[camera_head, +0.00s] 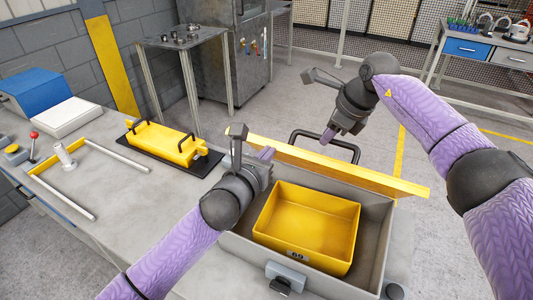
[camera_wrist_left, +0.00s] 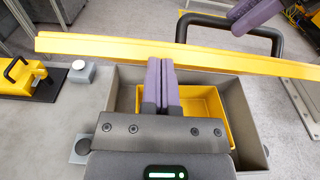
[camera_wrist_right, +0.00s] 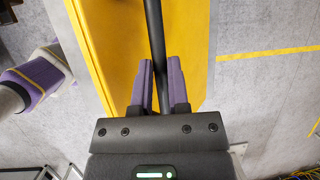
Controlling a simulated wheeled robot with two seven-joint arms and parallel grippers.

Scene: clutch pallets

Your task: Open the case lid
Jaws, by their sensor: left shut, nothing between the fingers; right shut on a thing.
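The grey case (camera_head: 375,240) stands on the bench with its yellow-edged lid (camera_head: 400,183) raised along the far side, seen nearly edge-on in the head view. The lid also crosses the left wrist view (camera_wrist_left: 80,46). A black handle (camera_head: 345,144) sticks out from the lid's far face. My right gripper (camera_head: 328,136) is shut on this handle, whose bar (camera_wrist_right: 154,35) runs between the fingers in the right wrist view. My left gripper (camera_head: 265,154) is shut and empty, above the case's left part on the near side of the lid. A latch (camera_head: 285,278) is on the case front.
A yellow bin (camera_head: 300,190) sits inside the case. To the left, a yellow part with black handles (camera_head: 165,142) lies on a black mat. A metal rail frame (camera_head: 120,156) and a red-knobbed lever (camera_head: 34,136) are further left. Bare bench lies between mat and rails.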

